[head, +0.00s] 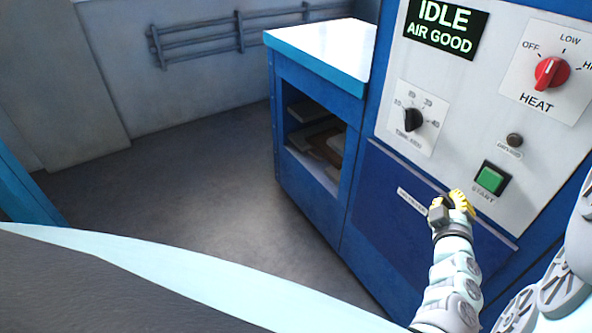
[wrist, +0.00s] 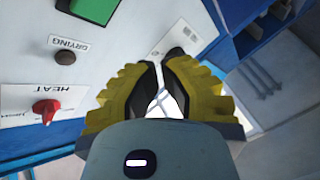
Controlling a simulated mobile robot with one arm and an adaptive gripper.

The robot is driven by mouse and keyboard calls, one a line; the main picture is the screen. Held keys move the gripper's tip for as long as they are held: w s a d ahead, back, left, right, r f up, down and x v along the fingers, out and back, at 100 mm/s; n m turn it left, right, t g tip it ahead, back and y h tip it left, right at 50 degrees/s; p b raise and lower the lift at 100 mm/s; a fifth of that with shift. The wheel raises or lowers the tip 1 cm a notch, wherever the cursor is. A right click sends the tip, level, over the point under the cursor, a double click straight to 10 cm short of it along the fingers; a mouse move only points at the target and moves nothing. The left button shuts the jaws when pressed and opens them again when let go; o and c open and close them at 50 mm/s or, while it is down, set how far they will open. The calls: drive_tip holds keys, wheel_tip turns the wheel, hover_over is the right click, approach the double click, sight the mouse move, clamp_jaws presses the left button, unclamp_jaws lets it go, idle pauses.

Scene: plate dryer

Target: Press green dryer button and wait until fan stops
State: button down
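The green START button (head: 489,179) sits in a dark square frame low on the dryer's white control panel. It also shows at the top left edge of the wrist view (wrist: 96,8). My gripper (head: 461,202) is in front of the panel, just left of and below the button in the head view, apart from it. Its yellow fingers (wrist: 165,62) come together at the tips with nothing held between them. The dryer display (head: 440,27) reads IDLE, AIR GOOD. The DRYING lamp (head: 514,140) is dark. The fan is not seen.
A red HEAT knob (head: 551,72) and a black timer knob (head: 413,119) are on the same panel. A blue cabinet (head: 310,195) with a white top and open shelf stands left of the panel. The grey floor (head: 190,190) farther left is clear.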

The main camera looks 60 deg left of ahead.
sight(490, 180)
drive_tip(key=shift+w, duration=0.1)
drive_tip(key=w+b, duration=0.1)
drive_tip(key=w, duration=0.7)
drive_tip(key=shift+w+d, duration=0.15)
drive_tip(key=shift+w, duration=0.2)
drive_tip(key=shift+w+b, duration=0.15)
drive_tip(key=shift+b, duration=0.15)
idle(1.0)
drive_tip(key=shift+w, duration=0.25)
drive_tip(key=shift+w, duration=0.45)
idle(0.8)
drive_tip(key=shift+s, duration=0.9)
drive_tip(key=shift+p, duration=0.3)
